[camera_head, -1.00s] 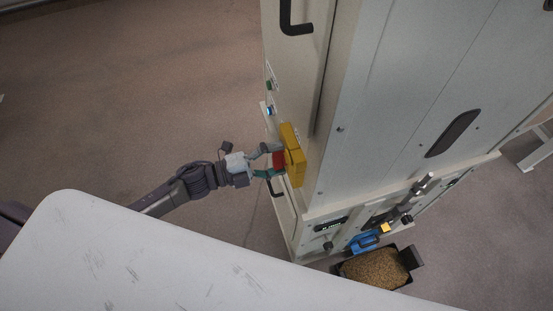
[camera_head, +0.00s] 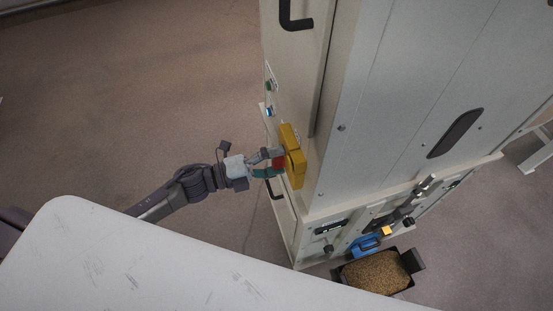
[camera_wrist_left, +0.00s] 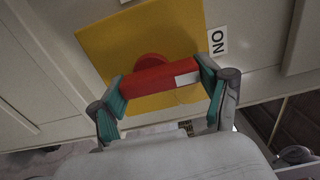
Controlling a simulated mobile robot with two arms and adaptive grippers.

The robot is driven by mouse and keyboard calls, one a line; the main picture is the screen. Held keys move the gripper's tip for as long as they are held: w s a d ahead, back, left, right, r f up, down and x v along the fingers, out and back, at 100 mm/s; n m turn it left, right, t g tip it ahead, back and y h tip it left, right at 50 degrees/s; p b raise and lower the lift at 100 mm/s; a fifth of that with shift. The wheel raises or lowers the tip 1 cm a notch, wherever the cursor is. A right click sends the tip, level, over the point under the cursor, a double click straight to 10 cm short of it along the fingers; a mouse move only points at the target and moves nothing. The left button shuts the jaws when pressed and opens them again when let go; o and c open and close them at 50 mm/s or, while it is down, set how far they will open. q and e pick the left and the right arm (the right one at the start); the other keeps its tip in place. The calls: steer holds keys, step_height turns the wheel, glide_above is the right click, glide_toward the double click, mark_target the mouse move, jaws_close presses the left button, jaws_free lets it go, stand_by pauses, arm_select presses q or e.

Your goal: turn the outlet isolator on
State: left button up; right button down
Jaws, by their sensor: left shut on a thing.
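The outlet isolator is a red rotary handle (camera_wrist_left: 158,80) on a yellow square plate (camera_wrist_left: 125,45), mounted on the cabinet side. An "ON" label (camera_wrist_left: 218,41) is beside the plate at its right edge in the left wrist view. My left gripper (camera_wrist_left: 160,88) is shut on the red handle, with one teal-padded finger at each end of it. The handle carries a white patch near its right end. In the head view the yellow plate (camera_head: 292,150) shows edge-on, and my left gripper (camera_head: 274,164) reaches it from the left. My right gripper is not in view.
The tall pale cabinet (camera_head: 390,90) has a black handle (camera_head: 455,133) and small buttons. A blue part (camera_head: 366,246) and a black tray of brown grains (camera_head: 378,271) are low at its front. A white table (camera_head: 120,250) fills the lower left. Floor left of the cabinet is clear.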

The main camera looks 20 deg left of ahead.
arm_select(q)
steer(key=o, duration=1.1)
steer(key=v, duration=1.2)
